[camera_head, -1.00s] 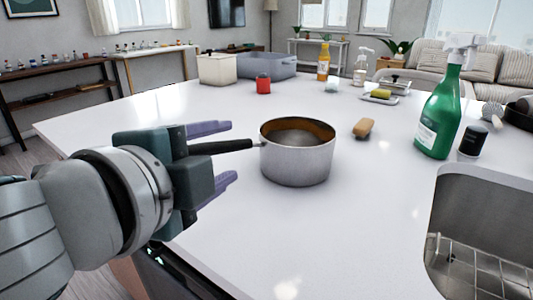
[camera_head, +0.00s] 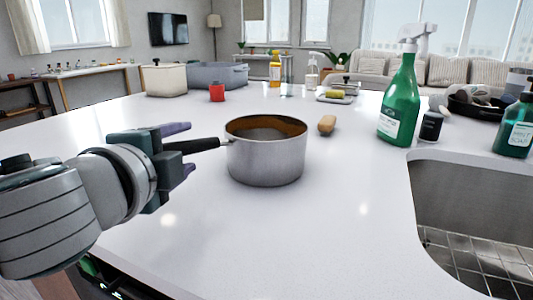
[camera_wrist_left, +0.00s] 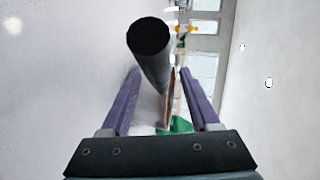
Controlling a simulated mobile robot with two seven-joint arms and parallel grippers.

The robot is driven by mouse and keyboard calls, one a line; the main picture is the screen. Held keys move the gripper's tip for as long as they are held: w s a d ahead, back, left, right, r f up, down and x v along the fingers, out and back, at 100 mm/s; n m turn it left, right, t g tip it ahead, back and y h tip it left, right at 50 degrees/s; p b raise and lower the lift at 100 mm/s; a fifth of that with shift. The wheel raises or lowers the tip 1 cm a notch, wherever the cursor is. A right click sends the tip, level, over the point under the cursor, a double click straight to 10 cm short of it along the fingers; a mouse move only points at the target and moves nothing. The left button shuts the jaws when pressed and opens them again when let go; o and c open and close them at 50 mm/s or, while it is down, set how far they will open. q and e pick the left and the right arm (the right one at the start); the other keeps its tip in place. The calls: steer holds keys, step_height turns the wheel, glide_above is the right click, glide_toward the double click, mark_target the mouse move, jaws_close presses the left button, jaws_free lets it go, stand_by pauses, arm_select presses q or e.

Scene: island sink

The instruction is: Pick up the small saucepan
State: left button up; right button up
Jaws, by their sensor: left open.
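The small saucepan (camera_head: 266,157) stands upright on the white island top, a grey metal pot with a brownish inside. Its black handle (camera_head: 192,146) points left toward my left gripper (camera_head: 181,150). That gripper is open, with its purple fingers on either side of the handle's end. In the left wrist view the black handle (camera_wrist_left: 150,62) lies between the two spread fingers (camera_wrist_left: 158,92), nearer the left one, with a gap to the right one. My right gripper is in neither view.
A sink (camera_head: 470,205) is cut into the counter at right. A green spray bottle (camera_head: 398,100), a dark jar (camera_head: 431,126) and a brown brush-like block (camera_head: 327,124) stand beyond the pan. The front counter is clear.

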arm_select(q)
steer(key=shift+w+f, duration=0.1)
steer(key=shift+w, duration=0.4)
jaws_close()
stand_by(1.0)
